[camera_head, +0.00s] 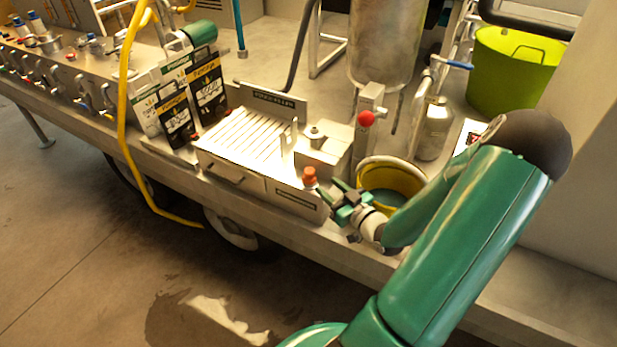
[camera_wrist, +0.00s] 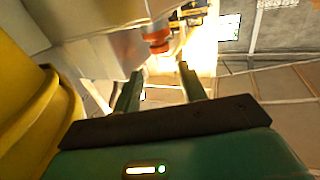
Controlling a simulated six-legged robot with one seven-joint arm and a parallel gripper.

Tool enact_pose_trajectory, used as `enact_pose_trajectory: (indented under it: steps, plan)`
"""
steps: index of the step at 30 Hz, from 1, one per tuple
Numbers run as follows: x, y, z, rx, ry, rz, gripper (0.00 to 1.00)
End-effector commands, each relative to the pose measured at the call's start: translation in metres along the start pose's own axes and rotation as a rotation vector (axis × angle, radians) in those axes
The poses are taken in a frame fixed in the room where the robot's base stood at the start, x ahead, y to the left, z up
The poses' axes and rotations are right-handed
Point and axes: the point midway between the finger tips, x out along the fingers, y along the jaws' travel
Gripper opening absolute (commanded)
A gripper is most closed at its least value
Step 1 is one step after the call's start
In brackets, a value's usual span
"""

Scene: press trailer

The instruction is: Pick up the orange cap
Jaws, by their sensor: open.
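The orange cap (camera_head: 309,173) stands at the front right corner of the metal bench, beside the slatted drawer unit. In the wrist view the orange cap (camera_wrist: 157,40) shows ahead of my fingers, near the top middle. My gripper (camera_head: 338,196) is just right of the cap, with its fingers pointing toward it. In the wrist view my gripper (camera_wrist: 158,85) has its two fingers spread, with nothing between them. The cap lies beyond the fingertips and looks apart from them. What the cap rests on is partly unclear.
A yellow bucket (camera_head: 392,175) stands close to the right of my gripper; its wall (camera_wrist: 40,110) fills the wrist view's left side. A red-knobbed post (camera_head: 366,118) rises behind. The slatted unit (camera_head: 246,135) and black-and-white bags (camera_head: 208,90) are left. Floor lies open in front.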

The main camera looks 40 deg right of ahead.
Motion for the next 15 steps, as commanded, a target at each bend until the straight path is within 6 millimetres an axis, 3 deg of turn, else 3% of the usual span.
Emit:
enact_pose_trajectory:
  steps: [10,15]
  plan:
    - [0.034,-0.001,0.001,0.001,0.002,-0.002,0.41]
    - [0.062,-0.002,0.002,0.001,0.002,-0.004,0.41]
